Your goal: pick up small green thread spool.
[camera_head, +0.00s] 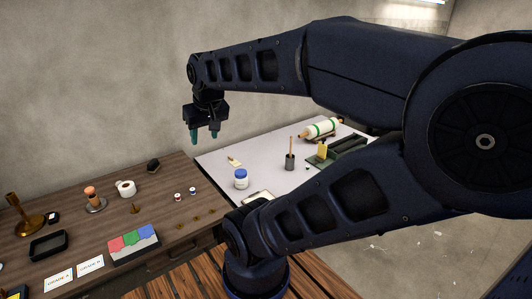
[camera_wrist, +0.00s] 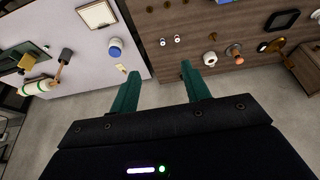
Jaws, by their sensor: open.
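My gripper (camera_head: 204,138) is open and empty, high above the tables near the back wall. In the wrist view its two teal fingers (camera_wrist: 160,70) are spread apart with nothing between them. Two small white-ended spools stand side by side on the brown wooden table: one looks reddish (camera_head: 177,196), the other bluish (camera_head: 193,191). They also show in the wrist view, as a left spool (camera_wrist: 162,42) and a right spool (camera_wrist: 177,40), beyond the fingertips and well below. I cannot make out a small green spool for certain.
A white roll (camera_head: 126,188), an orange-topped item (camera_head: 93,199), a black tray (camera_head: 48,246) and a tray with red, green and blue sections (camera_head: 134,243) occupy the brown table. A blue-lidded jar (camera_head: 241,179) and a green-banded roller (camera_head: 321,128) are on the pale table.

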